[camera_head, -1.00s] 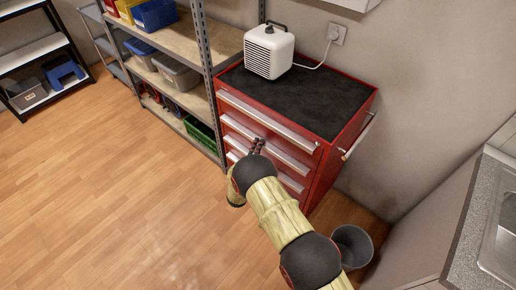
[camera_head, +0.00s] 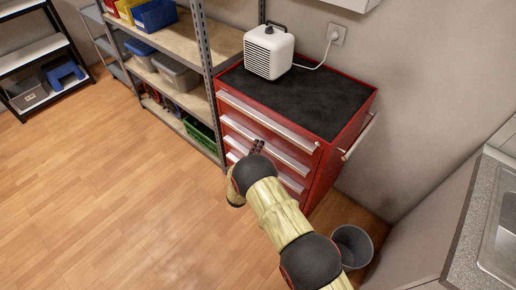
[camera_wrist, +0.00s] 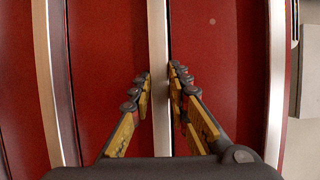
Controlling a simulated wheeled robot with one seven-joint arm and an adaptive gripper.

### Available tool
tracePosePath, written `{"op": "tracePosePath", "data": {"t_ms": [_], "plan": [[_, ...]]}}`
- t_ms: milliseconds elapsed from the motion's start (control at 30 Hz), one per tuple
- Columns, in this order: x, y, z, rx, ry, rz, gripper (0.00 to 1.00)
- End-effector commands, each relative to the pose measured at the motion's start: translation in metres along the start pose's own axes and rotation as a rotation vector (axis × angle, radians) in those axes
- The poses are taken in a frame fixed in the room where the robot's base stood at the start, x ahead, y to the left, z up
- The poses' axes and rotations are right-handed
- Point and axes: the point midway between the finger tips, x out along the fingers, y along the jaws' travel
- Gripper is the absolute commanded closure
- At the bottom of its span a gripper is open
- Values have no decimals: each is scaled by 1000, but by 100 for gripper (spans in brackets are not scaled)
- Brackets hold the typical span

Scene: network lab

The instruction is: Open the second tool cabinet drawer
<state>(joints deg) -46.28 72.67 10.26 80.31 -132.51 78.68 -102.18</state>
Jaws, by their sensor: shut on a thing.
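The red tool cabinet (camera_head: 325,180) stands against the wall, its stacked drawers with long silver handles facing the open floor. The second drawer's handle (camera_head: 285,156) runs below the top drawer's handle (camera_head: 268,122). My gripper (camera_head: 257,146) is at the middle of that second handle. In the wrist view the second handle (camera_wrist: 158,60) passes between the fingertips of my gripper (camera_wrist: 158,82), which is shut on it, one finger on each side. The drawer front looks flush with the others. My wrist hides part of the lower drawers.
A white heater-like box (camera_head: 269,51) sits on the cabinet's black top. A metal shelf (camera_head: 178,42) with bins adjoins the cabinet on the left. A grey bucket (camera_head: 352,246) stands near my arm, and a sink counter (camera_head: 480,225) is at right. The wooden floor (camera_head: 120,190) at left is clear.

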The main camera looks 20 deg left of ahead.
Motion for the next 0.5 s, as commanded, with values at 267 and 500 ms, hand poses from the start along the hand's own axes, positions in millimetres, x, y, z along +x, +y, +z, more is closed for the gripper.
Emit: {"op": "tracePosePath", "data": {"t_ms": [267, 500], "plan": [[-4, 7, -1, -6, -2, 11, 100], [-27, 8, 9, -8, -5, 13, 100]]}}
